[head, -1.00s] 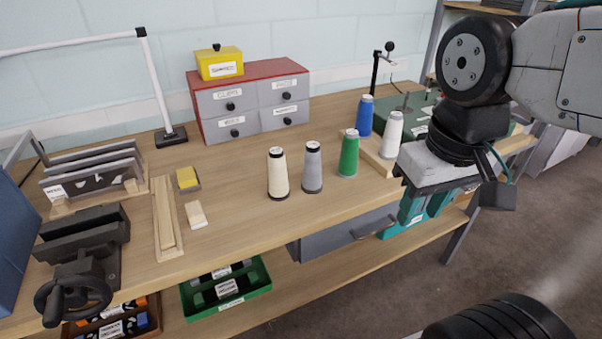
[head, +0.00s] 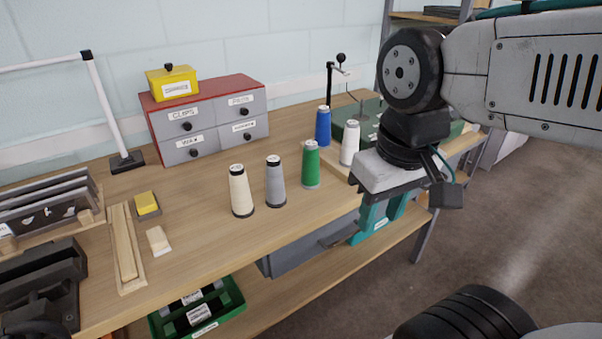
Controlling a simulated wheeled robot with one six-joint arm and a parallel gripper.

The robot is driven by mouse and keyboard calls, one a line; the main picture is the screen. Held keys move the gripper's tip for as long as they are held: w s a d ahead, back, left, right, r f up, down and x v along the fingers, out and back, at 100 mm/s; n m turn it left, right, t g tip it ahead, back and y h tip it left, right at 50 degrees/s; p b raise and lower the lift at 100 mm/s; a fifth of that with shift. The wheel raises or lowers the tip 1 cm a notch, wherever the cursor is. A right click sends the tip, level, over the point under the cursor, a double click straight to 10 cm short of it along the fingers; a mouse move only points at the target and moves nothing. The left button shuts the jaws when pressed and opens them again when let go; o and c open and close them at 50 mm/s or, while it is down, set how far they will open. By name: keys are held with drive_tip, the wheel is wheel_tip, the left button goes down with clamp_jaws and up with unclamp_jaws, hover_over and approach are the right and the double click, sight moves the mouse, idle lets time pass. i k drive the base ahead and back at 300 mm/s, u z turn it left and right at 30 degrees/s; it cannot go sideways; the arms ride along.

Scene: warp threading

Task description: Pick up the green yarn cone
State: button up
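The green yarn cone (head: 311,165) stands upright on the wooden workbench (head: 205,240), right of the grey cone and left of the white cone. My gripper (head: 402,182) is to the right of the green cone, over the bench's front edge, with a gap between them.
A cream cone (head: 241,191) and a grey cone (head: 275,181) stand left of the green one. A white cone (head: 350,142) and a blue cone (head: 323,126) stand right and behind. A drawer box (head: 210,120) stands farther back. The bench in front of the cones is clear.

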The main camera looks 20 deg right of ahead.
sight(310, 174)
drive_tip(key=z, duration=1)
drive_tip(key=k, duration=1)
drive_tip(key=z, duration=0.2)
drive_tip(key=i, duration=0.85)
drive_tip(key=u, duration=0.9)
drive_tip(key=i, duration=0.55)
drive_tip(key=u, duration=0.75)
